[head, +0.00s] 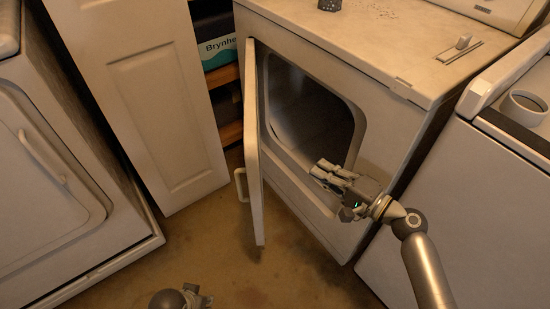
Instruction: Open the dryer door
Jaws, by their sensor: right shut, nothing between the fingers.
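The white dryer (385,125) stands in the middle right of the head view. Its door (253,150) stands ajar, hinged on the left, and is seen nearly edge-on. The door's handle (241,185) is on its outer face, facing left. The dark drum opening (310,115) shows between door and front panel. My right gripper (322,172) is shut and empty, in front of the lower right of the opening, to the right of the door and apart from it. Part of my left gripper (201,298) shows at the bottom edge; its fingers are too cut off to read.
A white cabinet door (150,95) stands open left of the dryer, beside shelves with a teal box (219,50). Another white appliance (50,170) is at the left. A white top-loading machine (480,200) is at the right. The brown floor (200,235) ahead is clear.

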